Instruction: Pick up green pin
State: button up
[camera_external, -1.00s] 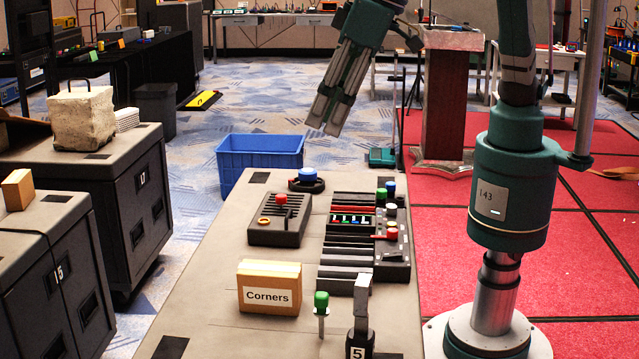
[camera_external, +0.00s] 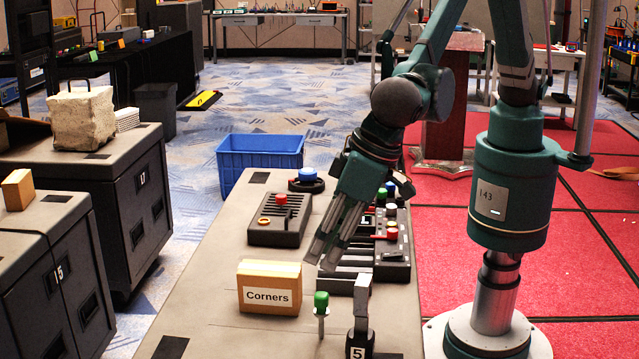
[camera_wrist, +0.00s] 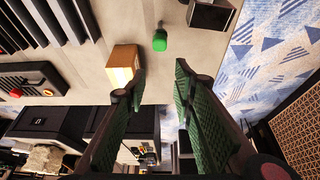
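The green pin (camera_external: 321,304) stands upright on the table's near part, a green cap on a thin pale stem. It stands between the Corners box and the block marked 5. It also shows in the wrist view (camera_wrist: 159,40), at the top, beyond my fingertips and apart from them. My gripper (camera_external: 323,254) points down and to the left, above and behind the pin. In the wrist view my gripper (camera_wrist: 158,80) is open, with an empty gap between its two fingers.
A brown box labelled Corners (camera_external: 269,287) stands left of the pin. A black stand marked 5 (camera_external: 360,325) is close on its right. A dark console with a red button (camera_external: 280,218) and a blue bin (camera_external: 260,158) lie farther back. The table's front left is clear.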

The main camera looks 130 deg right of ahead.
send_over(315, 310)
jog(key=s+a, duration=0.1)
jog(key=a, duration=0.1)
notch_tip(315, 310, down, 10)
jog(key=shift+s+r, duration=0.1)
jog(key=shift+r, duration=0.1)
jog(key=shift+x, duration=1.3)
jog(key=shift+b+x, duration=0.7)
jog(key=shift+x, duration=1.95)
jog(key=shift+d, duration=0.15)
jog(key=shift+r, duration=0.1)
jog(key=c, duration=0.7)
